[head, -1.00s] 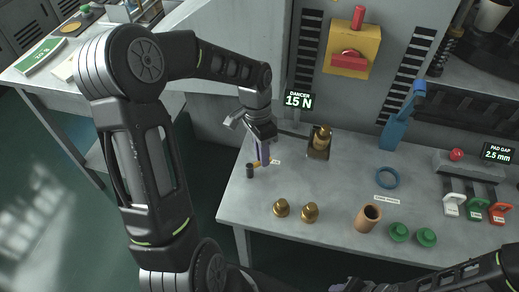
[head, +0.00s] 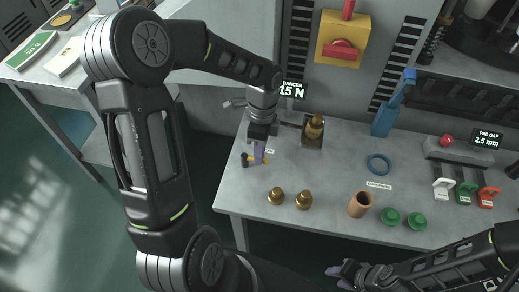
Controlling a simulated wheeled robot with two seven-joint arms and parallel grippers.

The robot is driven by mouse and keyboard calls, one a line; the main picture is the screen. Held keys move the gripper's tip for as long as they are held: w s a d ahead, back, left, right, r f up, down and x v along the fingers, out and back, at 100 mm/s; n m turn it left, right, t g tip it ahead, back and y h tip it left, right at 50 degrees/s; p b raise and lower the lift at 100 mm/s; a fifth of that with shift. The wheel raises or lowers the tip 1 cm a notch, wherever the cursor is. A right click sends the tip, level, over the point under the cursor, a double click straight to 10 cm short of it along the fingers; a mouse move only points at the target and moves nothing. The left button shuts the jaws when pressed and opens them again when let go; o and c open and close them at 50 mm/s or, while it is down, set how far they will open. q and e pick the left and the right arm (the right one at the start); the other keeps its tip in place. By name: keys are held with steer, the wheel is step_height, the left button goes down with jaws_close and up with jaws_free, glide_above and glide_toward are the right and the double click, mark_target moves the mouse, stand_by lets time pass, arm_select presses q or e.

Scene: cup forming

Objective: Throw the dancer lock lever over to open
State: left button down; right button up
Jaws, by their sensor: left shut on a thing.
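The dancer lock lever (head: 264,161) shows as a small orange-yellow part beside a black knob (head: 244,160) at the table's left end. A small white label lies just behind it. My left gripper (head: 259,157) points down with its purple fingers at the lever, shut on it; the fingers hide most of it. The dancer display (head: 291,90) reads 15 N behind the gripper. My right gripper (head: 338,272) is low in the picture, in front of the table and away from the lever; whether its fingers are apart is unclear.
A brass piece (head: 315,127) stands in a dark holder right of the lever. Two brass knobs (head: 303,200), a copper cup (head: 360,204), green pieces (head: 391,216) and a blue ring (head: 379,164) stand on the table (head: 335,165). A blue lever (head: 388,117) rises at the back.

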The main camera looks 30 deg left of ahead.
stand_by(0.4)
arm_select(q)
steer(key=c, duration=1.4)
jaws_free()
steer(key=shift+c, duration=0.2)
steer(key=shift+r, duration=0.1)
step_height(320, 180, up, 8)
steer(key=w, duration=0.1)
steer(key=shift+w+a+f, duration=0.25)
